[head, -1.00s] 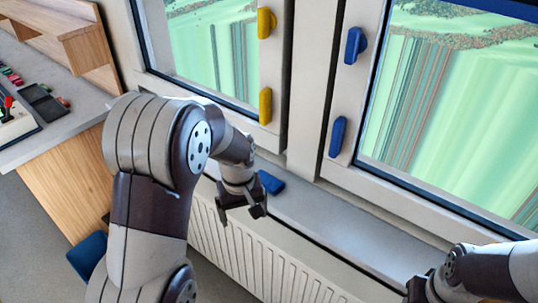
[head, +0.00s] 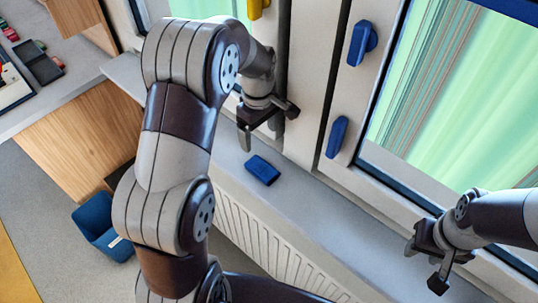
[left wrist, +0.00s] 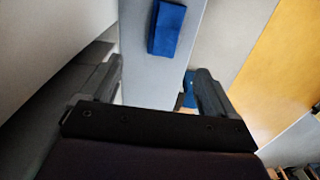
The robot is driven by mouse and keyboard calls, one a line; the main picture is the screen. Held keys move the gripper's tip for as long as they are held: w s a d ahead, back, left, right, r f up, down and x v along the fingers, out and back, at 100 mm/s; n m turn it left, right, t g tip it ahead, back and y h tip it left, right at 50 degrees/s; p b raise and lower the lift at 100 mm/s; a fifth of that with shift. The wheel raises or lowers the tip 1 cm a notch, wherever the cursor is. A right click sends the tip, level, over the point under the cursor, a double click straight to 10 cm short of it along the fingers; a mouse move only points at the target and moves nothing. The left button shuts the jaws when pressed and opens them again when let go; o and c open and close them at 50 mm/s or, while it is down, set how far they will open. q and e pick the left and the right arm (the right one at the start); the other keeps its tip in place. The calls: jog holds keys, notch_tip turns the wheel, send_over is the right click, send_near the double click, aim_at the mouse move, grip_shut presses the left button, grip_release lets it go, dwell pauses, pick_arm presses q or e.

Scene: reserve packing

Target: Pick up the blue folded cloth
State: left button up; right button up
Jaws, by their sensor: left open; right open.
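The blue folded cloth (head: 262,170) lies flat on the grey window sill. It also shows at the top of the left wrist view (left wrist: 168,28), beyond the fingertips and slightly right of centre. My left gripper (head: 268,125) is open and empty, apart from the cloth, close to the window frame. In the left wrist view its two fingers (left wrist: 160,85) are spread with the sill between them. My right gripper (head: 424,268) is open and empty over the sill at the lower right, well away from the cloth.
The window frame with blue handles (head: 362,43) rises behind the sill (head: 320,205). A ribbed radiator (head: 262,243) is below its front edge. A blue bin (head: 100,226) stands on the floor at left. A counter (head: 75,75) holds small items. The sill right of the cloth is clear.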

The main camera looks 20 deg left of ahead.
pick_arm(q)
jog(key=p, duration=0.2)
send_over(261, 166)
jog(key=f, duration=0.5)
jog(key=shift+s+a, duration=0.1)
jog(key=shift+a, duration=0.15)
jog(key=f+p, duration=0.1)
jog(key=f, duration=0.2)
jog(key=f+p, duration=0.1)
jog(key=f, duration=0.2)
jog(key=shift+w+d+f, duration=0.1)
jog(key=shift+w+d, duration=0.1)
jog(key=shift+f, duration=0.2)
jog(key=c, duration=1.1)
pick_arm(e)
jog(key=r, duration=0.4)
jog(key=shift+s+r, duration=0.35)
